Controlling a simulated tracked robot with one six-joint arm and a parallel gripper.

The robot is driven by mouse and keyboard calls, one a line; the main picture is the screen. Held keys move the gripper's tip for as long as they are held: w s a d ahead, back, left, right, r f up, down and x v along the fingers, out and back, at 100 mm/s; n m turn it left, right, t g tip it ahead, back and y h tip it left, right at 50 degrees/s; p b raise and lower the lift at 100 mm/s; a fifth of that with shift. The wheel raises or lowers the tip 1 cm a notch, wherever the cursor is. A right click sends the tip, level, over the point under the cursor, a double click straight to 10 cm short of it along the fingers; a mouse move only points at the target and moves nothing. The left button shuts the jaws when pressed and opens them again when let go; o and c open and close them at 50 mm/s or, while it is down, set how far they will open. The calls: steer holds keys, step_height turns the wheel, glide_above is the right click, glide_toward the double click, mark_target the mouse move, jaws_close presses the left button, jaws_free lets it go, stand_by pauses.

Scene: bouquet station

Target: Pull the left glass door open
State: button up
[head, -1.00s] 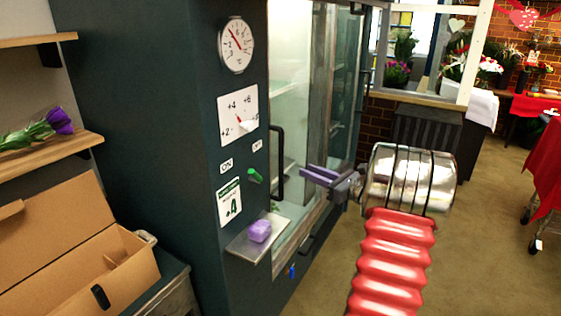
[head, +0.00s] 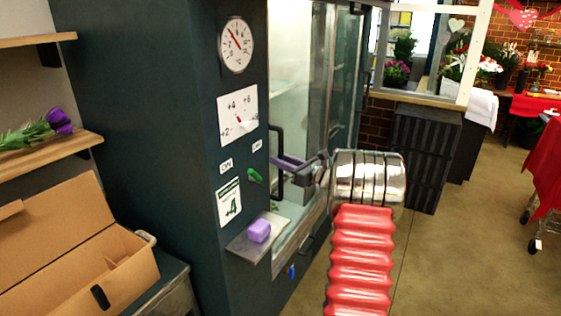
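The left glass door (head: 292,90) of the dark green cabinet looks closed. Its black upright handle (head: 276,142) is on the door's left side, next to the cabinet's control panel. My gripper (head: 279,160) is at the handle's middle height, its purple fingers pointing left. The fingers are apart, one nearer and one farther, and they overlap the handle in the picture. I cannot tell whether the handle is fully between them or touched. Part of the handle is hidden by the fingers.
A green switch (head: 254,175) is left of the handle. An open cardboard box (head: 70,250) stands at the left.

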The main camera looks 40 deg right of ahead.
steer(key=shift+c, duration=0.6)
jaws_close()
steer(key=shift+w, duration=0.1)
